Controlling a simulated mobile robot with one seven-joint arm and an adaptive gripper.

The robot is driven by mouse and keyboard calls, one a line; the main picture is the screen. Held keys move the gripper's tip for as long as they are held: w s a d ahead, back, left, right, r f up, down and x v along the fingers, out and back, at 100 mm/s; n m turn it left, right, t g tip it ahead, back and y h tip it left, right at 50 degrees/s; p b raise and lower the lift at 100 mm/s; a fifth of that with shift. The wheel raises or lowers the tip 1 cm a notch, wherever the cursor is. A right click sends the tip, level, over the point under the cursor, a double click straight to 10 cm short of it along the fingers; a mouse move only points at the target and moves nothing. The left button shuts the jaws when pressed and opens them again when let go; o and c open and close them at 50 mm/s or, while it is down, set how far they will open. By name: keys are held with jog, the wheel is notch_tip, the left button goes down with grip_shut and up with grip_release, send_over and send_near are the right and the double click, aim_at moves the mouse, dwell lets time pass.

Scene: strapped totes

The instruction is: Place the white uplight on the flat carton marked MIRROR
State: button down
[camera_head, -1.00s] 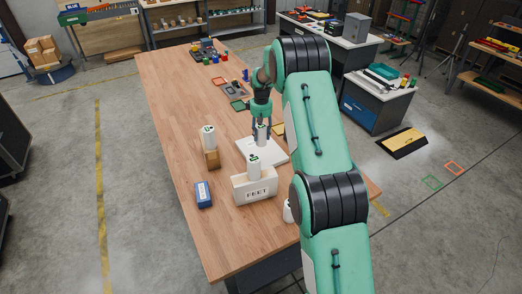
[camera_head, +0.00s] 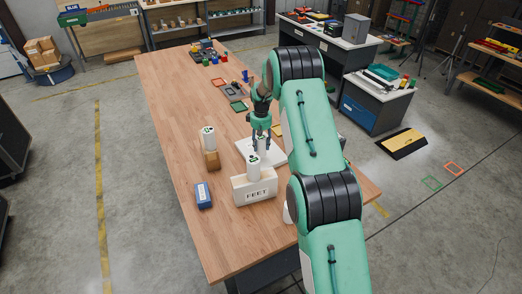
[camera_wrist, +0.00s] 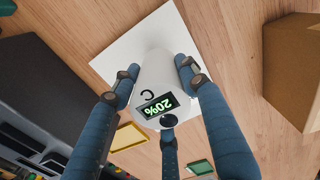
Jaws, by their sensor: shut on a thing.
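My gripper (camera_head: 260,136) is shut on a white uplight, a cylinder whose top shows in the wrist view (camera_wrist: 155,90) with a green 20% display and a dark letter that looks like C. It is over the flat white carton (camera_head: 279,157), which also shows in the wrist view (camera_wrist: 117,60). I cannot tell whether the uplight touches the carton, and no MIRROR marking is readable. Similar white uplights stand on a brown block (camera_head: 212,160) and on a box marked FEET (camera_head: 256,190). Another white one (camera_head: 287,213) is mostly hidden by my arm.
A blue box (camera_head: 203,195) lies on the wooden table, front left. Small trays (camera_head: 238,106) and coloured items (camera_head: 216,58) sit further back. The FEET box stands close in front of the carton. The table's left side is clear.

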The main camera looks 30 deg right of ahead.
aim_at(261, 149)
jog(key=shift+w+f, duration=0.1)
jog(key=shift+f, duration=1.7)
jog(key=shift+f, duration=0.15)
jog(key=c, duration=0.9)
grip_release()
jog(key=shift+c, duration=0.2)
notch_tip(261, 149, up, 12)
jog(key=shift+r, duration=0.1)
